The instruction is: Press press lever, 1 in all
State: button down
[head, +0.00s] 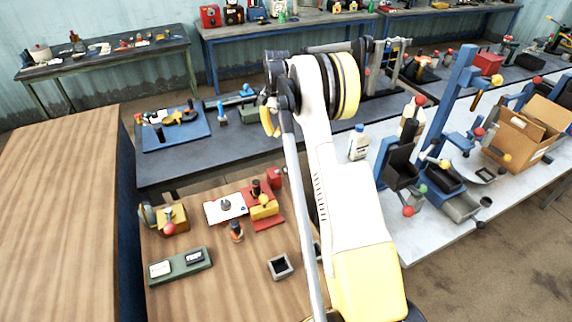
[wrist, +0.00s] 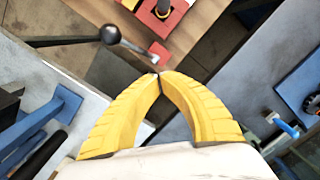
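My gripper (wrist: 158,76) is shut, with its yellow fingertips together and nothing seen between them. In the head view a yellow finger of my gripper (head: 268,121) shows above the dark bench, left of my white arm. A lever with a dark ball (wrist: 110,34) and a dark bar shows beyond the fingertips in the wrist view, apart from them. A pale rod runs from the ball towards a small red block (wrist: 157,53) at the wooden table's edge. That block also shows in the head view (head: 274,178). My arm seems to hide the lever there. I cannot tell which lever is the press lever.
A red base with a yellow block (head: 265,209) stands on the wooden table (head: 205,255). Blue-framed devices with ball-tipped levers (head: 405,165) and a cardboard box (head: 525,130) stand on the pale table at right. A blue board (head: 175,133) lies on the dark bench.

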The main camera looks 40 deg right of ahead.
jog(key=s+f+b, duration=0.1)
jog(key=s+f, duration=0.1)
jog(key=s+a+f+b, duration=0.1)
jog(key=s+f, duration=0.2)
jog(key=shift+a+b, duration=0.15)
jog(key=shift+b, duration=0.25)
jog(key=shift+s+a+f+b, duration=0.15)
jog(key=shift+s+f+b, duration=0.3)
jog(key=shift+s, duration=0.2)
dwell(0.8)
jog(key=shift+s+a+f+b, duration=0.1)
jog(key=shift+s+f+b, duration=0.15)
jog(key=shift+s+b, duration=0.1)
